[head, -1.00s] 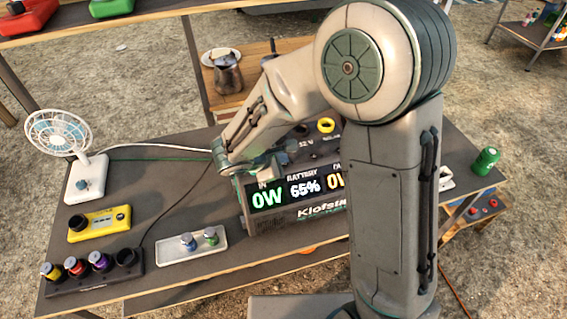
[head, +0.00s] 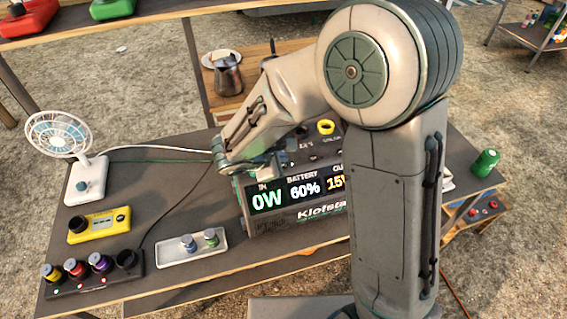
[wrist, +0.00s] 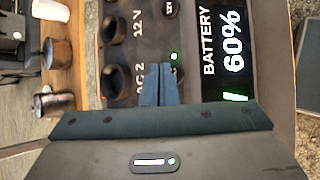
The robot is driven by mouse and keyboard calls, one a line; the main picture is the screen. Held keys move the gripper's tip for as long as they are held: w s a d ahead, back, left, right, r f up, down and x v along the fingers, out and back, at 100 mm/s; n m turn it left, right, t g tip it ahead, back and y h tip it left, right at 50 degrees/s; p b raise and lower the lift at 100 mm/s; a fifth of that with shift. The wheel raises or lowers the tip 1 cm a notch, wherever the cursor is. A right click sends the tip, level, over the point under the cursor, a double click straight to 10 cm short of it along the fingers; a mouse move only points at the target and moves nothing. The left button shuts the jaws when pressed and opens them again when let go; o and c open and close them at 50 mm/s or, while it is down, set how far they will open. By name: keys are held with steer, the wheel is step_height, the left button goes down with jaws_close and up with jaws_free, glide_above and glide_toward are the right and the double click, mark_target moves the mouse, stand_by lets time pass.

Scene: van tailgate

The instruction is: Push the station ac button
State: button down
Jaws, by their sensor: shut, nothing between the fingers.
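The power station (head: 272,226) stands on the table, partly hidden by my arm. Its display reads IN 0W, BATTERY 60% and an output figure starting with 15, cut off by my arm. My gripper (head: 277,160) is shut and empty, at the station's top. In the wrist view, the closed fingertips (wrist: 160,72) are at the top panel, between the sockets and the display (wrist: 232,52). The AC button itself is not visible, and the fingers cover the panel there. I cannot tell whether they touch it.
A white fan (head: 88,180) stands at the table's left. A yellow device (head: 98,225), a black charger (head: 95,275) with several colored cells and a pale tray (head: 175,250) lie in front. A green can (head: 485,162) stands at the right edge.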

step_height(320, 180, up, 6)
steer(key=p, duration=0.4)
stand_by(0.5)
steer(key=shift+d, duration=0.1)
steer(key=s+d+r+m+g, duration=0.4)
steer(key=s+d+r+m, duration=0.2)
steer(key=s+d+m, duration=0.55)
steer(key=s+d+r+m+y, duration=0.3)
steer(key=s+m+y, duration=0.2)
steer(key=s+m, duration=0.1)
steer(key=shift+s+r+m, duration=0.3)
steer(key=shift+r+m, duration=0.1)
steer(key=shift+m, duration=0.35)
